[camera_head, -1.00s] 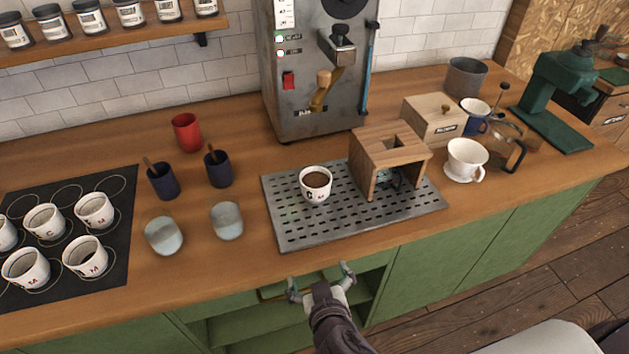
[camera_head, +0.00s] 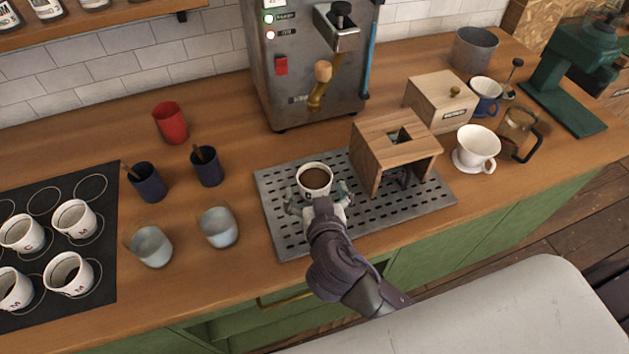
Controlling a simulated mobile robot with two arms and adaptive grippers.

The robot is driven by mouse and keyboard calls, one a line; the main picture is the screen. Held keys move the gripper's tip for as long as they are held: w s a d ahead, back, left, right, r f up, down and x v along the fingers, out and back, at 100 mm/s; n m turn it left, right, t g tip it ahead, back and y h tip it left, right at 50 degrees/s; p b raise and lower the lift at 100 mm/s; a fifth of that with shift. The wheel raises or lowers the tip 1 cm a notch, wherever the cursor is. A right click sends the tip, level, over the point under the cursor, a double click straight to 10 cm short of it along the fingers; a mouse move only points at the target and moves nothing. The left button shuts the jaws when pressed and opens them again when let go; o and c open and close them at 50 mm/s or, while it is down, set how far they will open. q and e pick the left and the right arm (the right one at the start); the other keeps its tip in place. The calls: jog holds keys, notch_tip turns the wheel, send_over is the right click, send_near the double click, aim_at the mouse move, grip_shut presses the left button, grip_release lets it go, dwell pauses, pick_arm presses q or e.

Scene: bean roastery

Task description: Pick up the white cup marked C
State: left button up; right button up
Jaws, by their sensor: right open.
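A white cup filled with dark coffee (camera_head: 314,178) stands upright on the perforated metal drip tray (camera_head: 281,226). Its lower front is partly hidden by my right gripper, so its letter is hard to read now. My right gripper (camera_head: 318,198) is open, with one finger on each side of the cup's lower part; I cannot tell whether they touch it. More white cups stand on the black mat at the left: one shows a C (camera_head: 22,234), and another shows an M (camera_head: 75,219). My left gripper is not in view.
A wooden stand (camera_head: 393,137) is on the tray, close right of the coffee cup. The steel machine (camera_head: 306,77) rises behind. Two glass cups (camera_head: 218,228) and two dark blue cups (camera_head: 207,167) stand left of the tray. A white dripper (camera_head: 477,148) stands right.

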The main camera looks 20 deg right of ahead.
aim_at(312, 168)
jog(key=shift+w+d+f, duration=0.1)
jog(key=shift+w, duration=0.3)
jog(key=shift+w+d+f+p, duration=0.1)
jog(key=shift+w+d+p, duration=0.15)
jog(key=shift+w+p, duration=0.35)
jog(key=p+x, duration=0.1)
jog(key=x, duration=0.2)
jog(key=shift+w+d+f, duration=0.15)
jog(key=shift+w+f, duration=0.05)
jog(key=shift+f, duration=0.1)
jog(key=shift+w+f, duration=0.15)
jog(key=shift+c, duration=0.8)
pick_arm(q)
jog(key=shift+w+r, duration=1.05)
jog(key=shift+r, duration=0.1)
pick_arm(e)
jog(key=c, duration=1.4)
